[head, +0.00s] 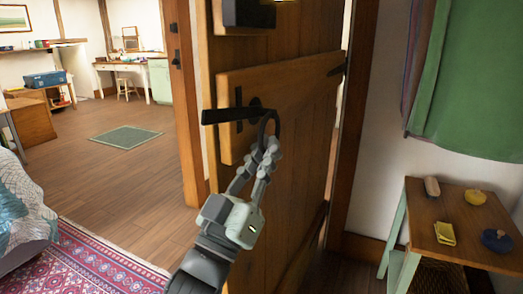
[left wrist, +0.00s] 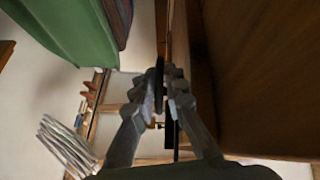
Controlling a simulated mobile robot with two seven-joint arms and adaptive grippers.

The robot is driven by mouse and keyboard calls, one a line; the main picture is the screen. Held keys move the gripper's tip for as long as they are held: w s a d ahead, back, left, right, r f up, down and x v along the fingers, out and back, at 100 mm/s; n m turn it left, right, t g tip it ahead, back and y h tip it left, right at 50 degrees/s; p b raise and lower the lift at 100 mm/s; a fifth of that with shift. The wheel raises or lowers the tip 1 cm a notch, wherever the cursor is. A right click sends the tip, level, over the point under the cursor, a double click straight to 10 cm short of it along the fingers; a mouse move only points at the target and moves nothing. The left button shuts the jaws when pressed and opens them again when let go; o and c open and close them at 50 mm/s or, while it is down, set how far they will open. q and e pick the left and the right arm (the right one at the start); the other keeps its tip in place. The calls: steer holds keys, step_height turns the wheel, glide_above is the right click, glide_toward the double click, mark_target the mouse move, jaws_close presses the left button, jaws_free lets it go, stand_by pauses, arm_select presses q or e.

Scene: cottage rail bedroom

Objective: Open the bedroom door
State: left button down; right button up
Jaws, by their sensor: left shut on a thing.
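The wooden plank bedroom door (head: 300,130) stands open in the head view, with a gap on its left showing the room beyond. A black ring handle (head: 276,122) and a dark latch bar (head: 225,115) are on its near face. My left gripper (head: 270,147) is shut on the lower part of the ring handle. In the left wrist view, the fingertips (left wrist: 167,88) close around the thin dark handle (left wrist: 160,68), beside the door face (left wrist: 250,70). My right gripper is not in view.
The door frame post (head: 183,100) stands left of the door. A small side table (head: 425,238) with several small items stands at the right, below a green curtain (head: 470,85). A patterned rug (head: 95,265) lies at lower left. Open wooden floor shows beyond the doorway.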

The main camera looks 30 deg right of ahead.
arm_select(q)
steer(key=c, duration=1.9)
jaws_free()
steer(key=shift+d, duration=0.1)
steer(key=shift+f, duration=0.1)
steer(key=v, duration=1.2)
steer(key=shift+c, duration=0.6)
